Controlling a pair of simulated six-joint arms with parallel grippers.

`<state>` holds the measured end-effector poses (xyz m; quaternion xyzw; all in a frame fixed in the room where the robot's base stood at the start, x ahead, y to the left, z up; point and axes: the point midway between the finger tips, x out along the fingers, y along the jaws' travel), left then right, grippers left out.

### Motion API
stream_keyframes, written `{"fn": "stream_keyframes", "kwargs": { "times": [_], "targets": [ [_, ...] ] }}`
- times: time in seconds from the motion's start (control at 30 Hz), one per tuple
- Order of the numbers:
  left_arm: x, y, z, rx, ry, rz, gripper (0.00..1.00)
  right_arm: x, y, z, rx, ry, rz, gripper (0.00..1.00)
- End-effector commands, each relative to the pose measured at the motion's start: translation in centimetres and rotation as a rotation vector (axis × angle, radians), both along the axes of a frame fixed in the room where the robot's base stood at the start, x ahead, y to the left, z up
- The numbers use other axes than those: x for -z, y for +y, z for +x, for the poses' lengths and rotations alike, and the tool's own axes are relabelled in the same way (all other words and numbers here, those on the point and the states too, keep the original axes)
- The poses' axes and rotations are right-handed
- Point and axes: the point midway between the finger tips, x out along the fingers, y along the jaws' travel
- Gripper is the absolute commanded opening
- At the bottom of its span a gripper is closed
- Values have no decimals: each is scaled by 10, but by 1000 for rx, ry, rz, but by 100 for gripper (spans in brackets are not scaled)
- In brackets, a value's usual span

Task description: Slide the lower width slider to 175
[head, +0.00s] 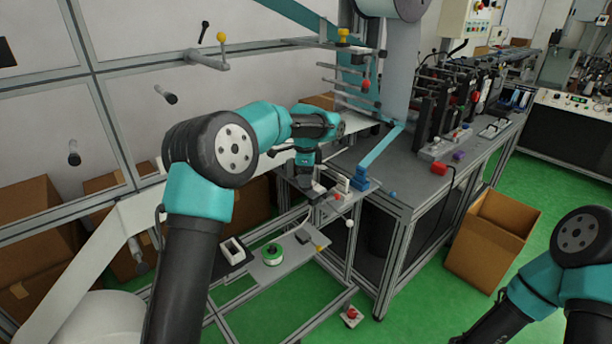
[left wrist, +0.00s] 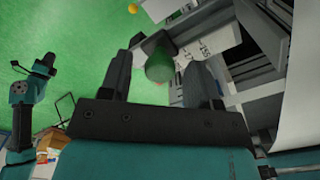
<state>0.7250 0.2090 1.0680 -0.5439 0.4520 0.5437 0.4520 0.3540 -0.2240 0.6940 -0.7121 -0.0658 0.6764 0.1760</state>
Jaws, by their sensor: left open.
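My left gripper (head: 317,192) is at the front corner of the metal bench, pointing down. In the left wrist view, its two dark fingers (left wrist: 162,88) are open. A dark green cylindrical knob (left wrist: 160,66) shows between them, beyond the fingertips in the picture; I cannot tell whether they touch it. A white plate with black markings (left wrist: 206,48), perhaps a scale, lies beside the knob. I cannot read its numbers or the slider's setting. My right arm comes in at the lower right of the head view. Its gripper (left wrist: 44,66) shows small in the left wrist view.
A blue block (head: 360,180) and a white block (head: 343,184) stand close to my left gripper. A cardboard box (head: 490,240) stands right of the bench (head: 395,185). Green floor is free in front.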

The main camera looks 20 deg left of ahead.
Motion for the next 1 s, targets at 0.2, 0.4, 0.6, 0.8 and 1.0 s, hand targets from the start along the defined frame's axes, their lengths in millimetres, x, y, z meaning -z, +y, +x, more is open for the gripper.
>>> {"fn": "stream_keyframes", "kwargs": {
  "times": [0.2, 0.4, 0.6, 0.8, 1.0],
  "targets": [
    [0, 0, 0, 0, 0, 0, 46, 0, 0, 0, 0, 0, 0, 0],
    [0, 0, 0, 0, 0, 0, 27, 0, 0, 0, 0, 0, 0, 0],
    [-1, 0, 0, 0, 0, 0, 8, 0, 0, 0, 0, 0, 0, 0],
    [-1, 0, 0, 0, 0, 0, 0, 0, 0, 0, 0, 0, 0, 0],
    [0, 9, 7, -2, 0, 0, 0, 0, 0, 0, 0, 0, 0, 0]
  ]
}}
